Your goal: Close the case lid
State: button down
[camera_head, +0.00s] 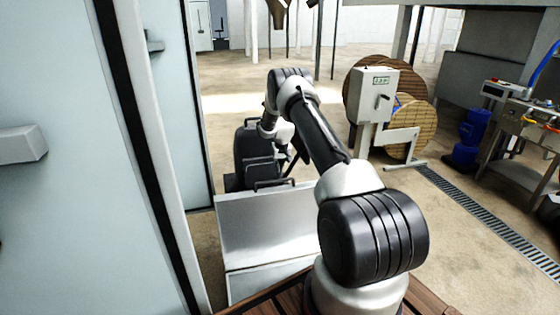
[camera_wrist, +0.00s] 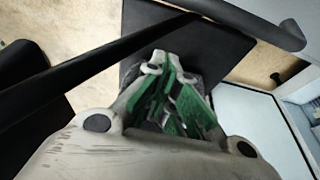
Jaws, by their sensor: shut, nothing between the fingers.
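A dark, upright case-like panel (camera_head: 252,150) with bar handles stands behind a pale metal box; it looks like the raised case lid, though I cannot tell for certain. In the wrist view a flat dark panel (camera_wrist: 150,35) lies beyond the fingertips, with a dark bar crossing at the left and a handle-like bar at upper right. My gripper (camera_wrist: 172,75), with green finger pads, is shut and empty. In the head view my gripper (camera_head: 285,152) is small and partly hidden by my arm, at the right side of the dark panel. I cannot tell whether it touches.
The pale metal box (camera_head: 262,228) stands in front of the dark panel. A pale cabinet wall (camera_head: 80,150) rises close on the left. A grey control box (camera_head: 376,95) and wooden reels (camera_head: 415,125) stand back right. Open floor (camera_head: 235,80) lies behind.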

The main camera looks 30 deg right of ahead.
jog(key=shift+x, duration=0.8)
jog(key=shift+s+a, duration=0.3)
jog(key=shift+s, duration=0.65)
jog(key=shift+s+a, duration=0.3)
jog(key=shift+s, duration=0.7)
jog(key=shift+r, duration=0.1)
